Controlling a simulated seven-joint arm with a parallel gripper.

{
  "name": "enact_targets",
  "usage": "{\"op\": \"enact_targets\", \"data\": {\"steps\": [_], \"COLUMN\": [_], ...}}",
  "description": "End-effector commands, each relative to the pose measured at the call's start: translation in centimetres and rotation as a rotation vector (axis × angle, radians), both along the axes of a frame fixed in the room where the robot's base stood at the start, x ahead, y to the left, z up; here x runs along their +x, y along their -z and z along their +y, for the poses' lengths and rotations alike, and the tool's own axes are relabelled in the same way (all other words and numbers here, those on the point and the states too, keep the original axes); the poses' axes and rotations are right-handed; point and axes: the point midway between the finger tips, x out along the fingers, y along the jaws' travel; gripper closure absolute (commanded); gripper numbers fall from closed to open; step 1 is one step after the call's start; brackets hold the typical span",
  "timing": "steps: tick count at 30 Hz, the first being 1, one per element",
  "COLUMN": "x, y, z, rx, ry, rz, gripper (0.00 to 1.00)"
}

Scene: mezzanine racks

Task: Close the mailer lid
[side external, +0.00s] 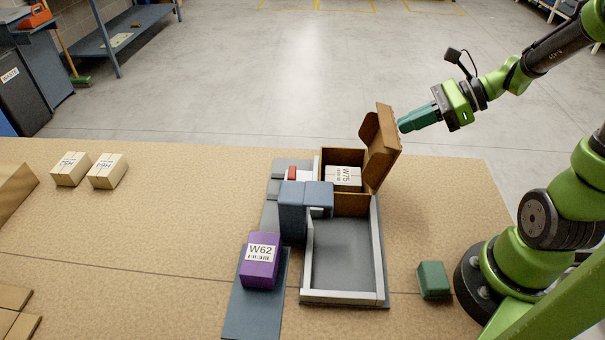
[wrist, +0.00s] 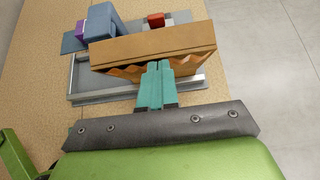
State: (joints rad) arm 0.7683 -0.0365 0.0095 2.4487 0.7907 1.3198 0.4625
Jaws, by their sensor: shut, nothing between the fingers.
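The brown cardboard mailer (side external: 350,204) stands at the back end of the grey tray, with a white box labelled W75 (side external: 343,177) inside it. Its lid (side external: 382,150) stands up and open, hinged on the right side and leaning slightly outward. In the wrist view the lid (wrist: 150,50) spans the frame and hides the mailer's inside. My gripper (side external: 402,126) is shut and empty, with its teal fingertips at the outer right face of the lid near its top. The fingertips (wrist: 159,66) overlap the lid's lower edge in the wrist view; I cannot tell if they touch.
A blue-grey block fixture (side external: 292,212) stands left of the mailer, with a red block (side external: 292,173) behind it. A purple W62 box (side external: 260,262) sits on a dark strip. A green block (side external: 433,280) lies right of the tray (side external: 345,297). Two tan boxes (side external: 107,171) are far left.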

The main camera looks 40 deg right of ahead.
Motion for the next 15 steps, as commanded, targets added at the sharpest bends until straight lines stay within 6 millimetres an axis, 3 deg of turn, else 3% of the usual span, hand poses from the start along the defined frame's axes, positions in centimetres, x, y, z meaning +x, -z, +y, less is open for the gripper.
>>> {"op": "enact_targets", "data": {"steps": [11, 15], "x": [2.0, 3.0], "y": [-1.2, -1.5], "z": [2.1, 3.2], "rx": [-0.208, -0.203], "ry": [-0.01, -0.008], "rz": [0.194, 0.199], "gripper": [1.0, 1.0]}}
